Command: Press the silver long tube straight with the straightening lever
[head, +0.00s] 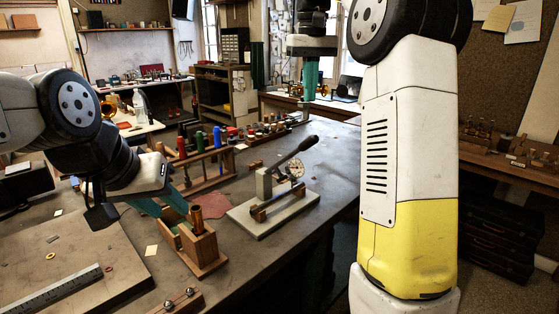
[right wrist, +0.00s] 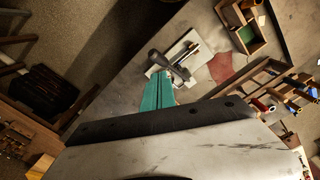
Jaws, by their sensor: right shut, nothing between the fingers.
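The straightening lever (head: 292,152) has a dark handle rising up and right from a grey post on a pale base plate (head: 285,219). A silver-grey tube (head: 268,207) lies across the wooden supports on that base; its straightness is too small to judge. In the right wrist view the lever (right wrist: 157,58) and the tube (right wrist: 187,55) lie just beyond my fingertips. My right gripper (head: 310,92) is shut and empty, raised behind the press in the head view; its teal fingers also fill the middle of the right wrist view (right wrist: 158,92). My left gripper (head: 178,212) has its fingers apart beside a wooden box.
The wooden box (head: 205,248) with a copper-coloured tube stands left of the press. A board with a steel ruler (head: 55,292) lies at the front left. Bare bench (head: 325,150) surrounds the press on the right.

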